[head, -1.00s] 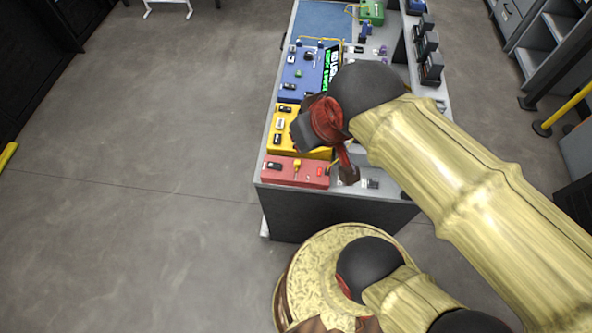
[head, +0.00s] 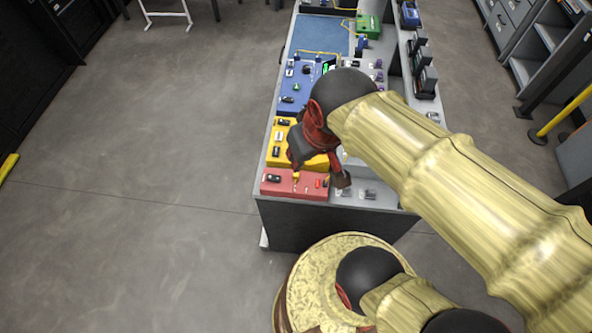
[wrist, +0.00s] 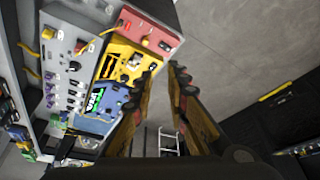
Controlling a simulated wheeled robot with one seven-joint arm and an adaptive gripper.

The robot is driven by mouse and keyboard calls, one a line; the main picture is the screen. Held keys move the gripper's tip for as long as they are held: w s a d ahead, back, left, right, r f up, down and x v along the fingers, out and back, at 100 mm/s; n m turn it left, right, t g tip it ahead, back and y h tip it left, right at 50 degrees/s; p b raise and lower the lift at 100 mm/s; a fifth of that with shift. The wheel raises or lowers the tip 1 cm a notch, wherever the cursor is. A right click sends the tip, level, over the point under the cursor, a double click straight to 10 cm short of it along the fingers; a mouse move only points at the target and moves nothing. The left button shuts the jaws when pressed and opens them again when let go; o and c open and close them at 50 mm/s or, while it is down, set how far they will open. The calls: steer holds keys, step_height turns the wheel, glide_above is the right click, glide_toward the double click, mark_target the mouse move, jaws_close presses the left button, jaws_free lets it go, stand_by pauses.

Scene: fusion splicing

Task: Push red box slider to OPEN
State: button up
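The red box (head: 292,186) is at the near end of the bench in the head view, with small black, yellow and red parts on its top. It also shows at the top of the wrist view (wrist: 148,34), with a black part (wrist: 165,46) near one corner. I cannot tell which part is the slider or read its position. My gripper (wrist: 167,72) is open and empty in the wrist view, its two fingers apart. The fingertips appear beside the yellow box, below the red box in that picture. In the head view my gripper hangs over the bench close to the red box.
A yellow box (head: 273,158) and a blue box (head: 290,92) stand behind the red box. Small grey fittings (head: 370,194) lie to its right. A green box (head: 368,27) is at the far end.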

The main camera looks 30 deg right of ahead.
steer(key=o, duration=0.4)
steer(key=w+d+f+g+p, duration=0.1)
steer(key=f, duration=0.2)
steer(key=w+f+m+g+p, duration=0.1)
steer(key=f+g+p, duration=0.1)
steer(key=f, duration=0.1)
steer(key=w+d+f+g+p, duration=0.1)
steer(key=w+f+p, duration=0.1)
steer(key=f, duration=0.1)
steer(key=shift+d+f+m+g, duration=0.3)
steer(key=shift+d+g, duration=0.05)
steer(key=shift+g, duration=0.05)
steer(key=m+p, duration=0.3)
steer(key=m, duration=0.2)
glide_above(296, 174)
step_height(296, 174, down, 15)
steer(key=shift+s+r, duration=0.1)
steer(key=shift+r, duration=0.1)
steer(key=shift+t, duration=0.3)
steer(key=shift+f+b, duration=0.35)
steer(key=shift+f, duration=3.5)
steer(key=shift+c, duration=0.9)
jaws_close()
